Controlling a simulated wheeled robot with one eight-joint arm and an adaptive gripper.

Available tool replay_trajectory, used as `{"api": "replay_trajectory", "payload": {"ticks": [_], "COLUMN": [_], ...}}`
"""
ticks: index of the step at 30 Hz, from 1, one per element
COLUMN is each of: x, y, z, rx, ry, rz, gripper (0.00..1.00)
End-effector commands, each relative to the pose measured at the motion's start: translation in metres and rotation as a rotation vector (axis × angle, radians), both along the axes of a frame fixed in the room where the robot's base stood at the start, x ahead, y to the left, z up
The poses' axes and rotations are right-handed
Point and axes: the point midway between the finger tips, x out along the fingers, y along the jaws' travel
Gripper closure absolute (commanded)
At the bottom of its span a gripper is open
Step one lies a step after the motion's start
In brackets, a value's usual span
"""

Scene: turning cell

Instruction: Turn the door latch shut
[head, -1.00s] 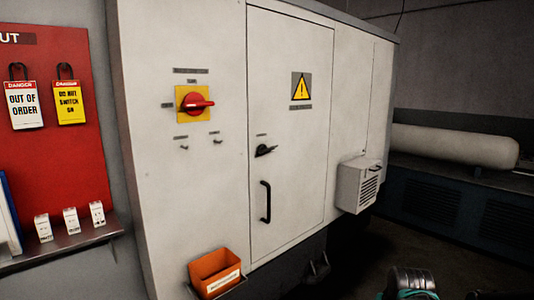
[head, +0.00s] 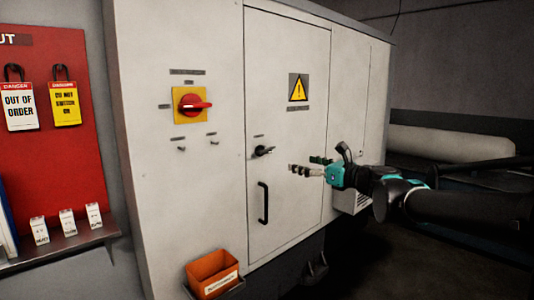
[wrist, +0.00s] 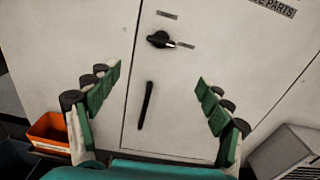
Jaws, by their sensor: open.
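The door latch (head: 264,151) is a small black turn handle on the white cabinet door (head: 290,190), above a black vertical pull handle (head: 263,203). Its lever points to the right. In the wrist view the latch (wrist: 160,40) sits near the top middle, with the pull handle (wrist: 146,105) below it. My gripper (head: 300,165) is to the right of the latch in the head view, apart from it. In the wrist view its green-padded fingers (wrist: 160,88) are spread wide with nothing between them.
A red rotary switch (head: 193,104) on a yellow plate is left of the door. An orange bin (head: 212,274) hangs low on the cabinet. A vented box (wrist: 290,152) juts out at right. A red tag board (head: 60,130) stands at far left.

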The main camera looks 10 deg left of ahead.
Motion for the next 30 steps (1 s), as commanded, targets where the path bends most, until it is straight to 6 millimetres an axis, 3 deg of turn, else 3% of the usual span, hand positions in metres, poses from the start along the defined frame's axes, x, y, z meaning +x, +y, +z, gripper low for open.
{"api": "replay_trajectory", "payload": {"ticks": [8,24,30], "x": [0.016,0.078,0.096], "y": [0.020,0.105,0.128], "z": [0.006,0.006,0.006], "rx": [0.034,0.031,0.031], "ry": [0.020,0.017,0.017], "rz": [0.000,0.000,-0.002], "gripper": [0.21,0.21,0.21]}}
